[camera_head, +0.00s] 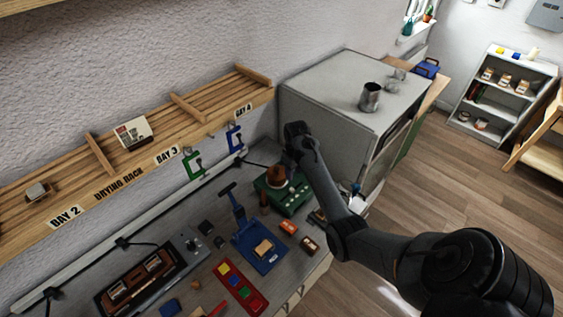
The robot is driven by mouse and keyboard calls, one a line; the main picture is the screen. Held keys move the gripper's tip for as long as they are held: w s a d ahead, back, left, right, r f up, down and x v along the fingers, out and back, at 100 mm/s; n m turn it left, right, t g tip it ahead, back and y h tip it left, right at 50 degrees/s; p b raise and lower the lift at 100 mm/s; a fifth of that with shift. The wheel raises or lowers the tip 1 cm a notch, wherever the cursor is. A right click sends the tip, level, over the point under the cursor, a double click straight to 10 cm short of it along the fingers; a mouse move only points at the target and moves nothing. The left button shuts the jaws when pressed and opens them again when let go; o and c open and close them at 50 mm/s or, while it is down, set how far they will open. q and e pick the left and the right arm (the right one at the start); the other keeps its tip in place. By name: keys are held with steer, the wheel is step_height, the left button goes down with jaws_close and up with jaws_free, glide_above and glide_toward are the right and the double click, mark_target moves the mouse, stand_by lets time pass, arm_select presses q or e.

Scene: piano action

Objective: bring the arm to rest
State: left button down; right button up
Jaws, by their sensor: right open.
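My right arm comes in from the lower right, and its black gripper (290,160) is above the back right of the workbench. It is beside the grey cabinet and over a green block-like base (285,192). A brown rounded piece (276,176) sits on that base, just below the gripper. The gripper is open; its fingertips are small and dark here, and I cannot tell whether they touch the brown piece. My left gripper is not in view.
The grey bench holds a blue press (258,243), a red tray with coloured squares (240,287) and a dark fixture (150,283). A wooden drying rack (60,190) runs along the wall. A grey cabinet (330,118) bears a metal pitcher (370,97).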

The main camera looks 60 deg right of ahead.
steer(key=s+a+f+n+g+h+p, duration=0.1)
steer(key=s+a+f+n+g+p, duration=0.15)
steer(key=s+a+f, duration=0.4)
steer(key=s+a+f+n+g+h+p, duration=0.1)
steer(key=s+a+p, duration=0.2)
steer(key=s, duration=0.7)
steer(key=s+a+r+n+t+p, duration=0.1)
steer(key=s+a+r, duration=0.15)
steer(key=a, duration=0.55)
steer(key=s+a+r+n+t+p, duration=0.1)
steer(key=s+a+r+n+p, duration=0.15)
steer(key=a, duration=0.55)
steer(key=w+a+r+m+t+y, duration=0.2)
steer(key=a+r+t, duration=0.3)
steer(key=a+r, duration=0.8)
steer(key=shift+w+a+r, duration=0.3)
steer(key=shift+w+r, duration=0.35)
steer(key=shift+r, duration=0.05)
